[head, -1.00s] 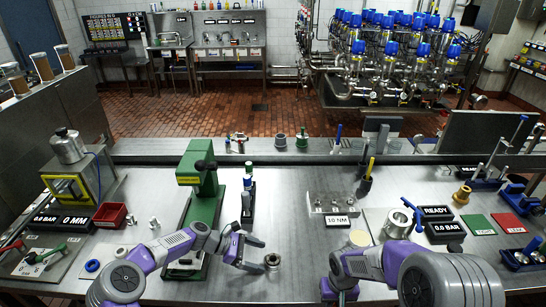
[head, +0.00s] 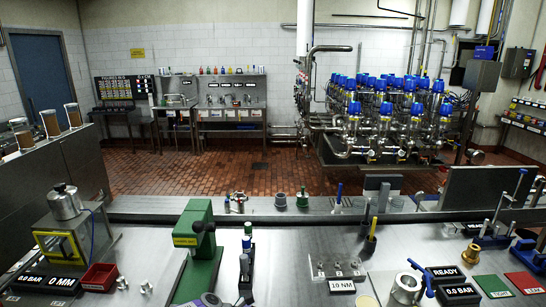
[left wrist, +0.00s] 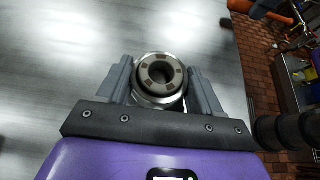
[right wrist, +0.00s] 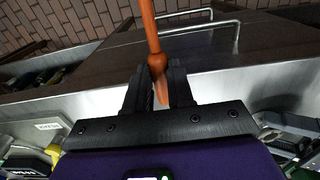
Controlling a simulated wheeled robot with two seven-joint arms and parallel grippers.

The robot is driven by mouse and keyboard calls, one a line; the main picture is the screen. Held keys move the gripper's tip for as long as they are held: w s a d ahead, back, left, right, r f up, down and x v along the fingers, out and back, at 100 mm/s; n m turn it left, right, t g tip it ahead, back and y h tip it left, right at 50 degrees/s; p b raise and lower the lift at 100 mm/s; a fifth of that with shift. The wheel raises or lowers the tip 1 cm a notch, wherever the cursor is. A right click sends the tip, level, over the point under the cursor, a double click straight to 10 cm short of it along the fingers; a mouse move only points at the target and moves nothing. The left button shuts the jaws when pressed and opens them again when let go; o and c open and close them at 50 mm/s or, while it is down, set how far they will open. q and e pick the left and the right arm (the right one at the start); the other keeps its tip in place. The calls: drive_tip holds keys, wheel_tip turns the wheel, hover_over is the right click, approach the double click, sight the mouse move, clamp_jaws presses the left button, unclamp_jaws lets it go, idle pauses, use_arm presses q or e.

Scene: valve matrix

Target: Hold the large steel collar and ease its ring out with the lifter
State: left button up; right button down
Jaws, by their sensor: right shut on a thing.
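In the left wrist view the steel collar (left wrist: 147,101) stands with a dark grey notched ring (left wrist: 148,84) seated in its mouth. My left gripper (left wrist: 160,68) has its two fingers on either side of the collar, open around it. Whether they touch its wall I cannot tell. In the right wrist view my right gripper (right wrist: 164,72) is shut on an orange lifter (right wrist: 150,32), whose thin shaft rises past the fingertips; its wider part is between the fingers.
A green press (head: 198,258) stands at the middle left of the steel bench. A 10 NM block (head: 341,285) is right of it. A red bin (head: 98,277) is at the left.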

use_arm(q)
drive_tip(key=shift+c, duration=0.9)
